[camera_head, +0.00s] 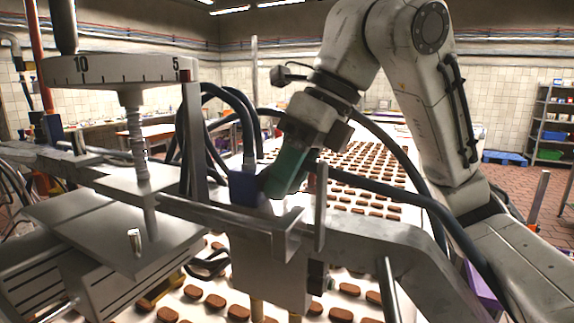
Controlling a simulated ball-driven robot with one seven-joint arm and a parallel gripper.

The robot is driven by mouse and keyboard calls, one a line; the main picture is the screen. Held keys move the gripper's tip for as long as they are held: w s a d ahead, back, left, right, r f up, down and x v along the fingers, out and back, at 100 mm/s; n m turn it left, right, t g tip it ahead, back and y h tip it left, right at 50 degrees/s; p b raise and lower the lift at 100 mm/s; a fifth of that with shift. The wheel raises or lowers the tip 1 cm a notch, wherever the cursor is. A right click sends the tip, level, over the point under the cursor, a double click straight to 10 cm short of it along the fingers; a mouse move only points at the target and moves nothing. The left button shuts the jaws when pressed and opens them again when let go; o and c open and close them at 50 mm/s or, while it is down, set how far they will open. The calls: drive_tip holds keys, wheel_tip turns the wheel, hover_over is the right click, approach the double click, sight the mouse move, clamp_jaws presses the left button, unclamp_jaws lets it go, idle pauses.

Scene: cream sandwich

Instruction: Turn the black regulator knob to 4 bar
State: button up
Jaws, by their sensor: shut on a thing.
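My gripper (272,186) reaches down from the upper right, with its green section (289,168) slanting down to the left. Its tip is right beside a blue block (244,189) on the machine frame. The gripper is shut on a small dark part there, which looks like the black regulator knob. The knob is mostly hidden by the gripper and the metal frame. I cannot read a pressure gauge or the knob's angle in this view.
A round scale marked 10 and 5 (125,70) stands on a threaded spindle at the left. Black hoses (235,105) loop behind the gripper. A grey metal bracket (240,222) lies in front. Rows of brown biscuits (355,165) cover the white conveyor behind.

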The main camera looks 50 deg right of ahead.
drive_tip(key=shift+d+y, duration=0.1)
drive_tip(key=shift+y, duration=0.5)
drive_tip(key=o, duration=1)
drive_tip(key=shift+o, duration=0.2)
drive_tip(key=shift+d+r, duration=0.1)
drive_tip(key=v, duration=1)
drive_tip(key=shift+r+b, duration=0.25)
drive_tip(key=shift+b, duration=0.05)
drive_tip(key=shift+d, duration=0.15)
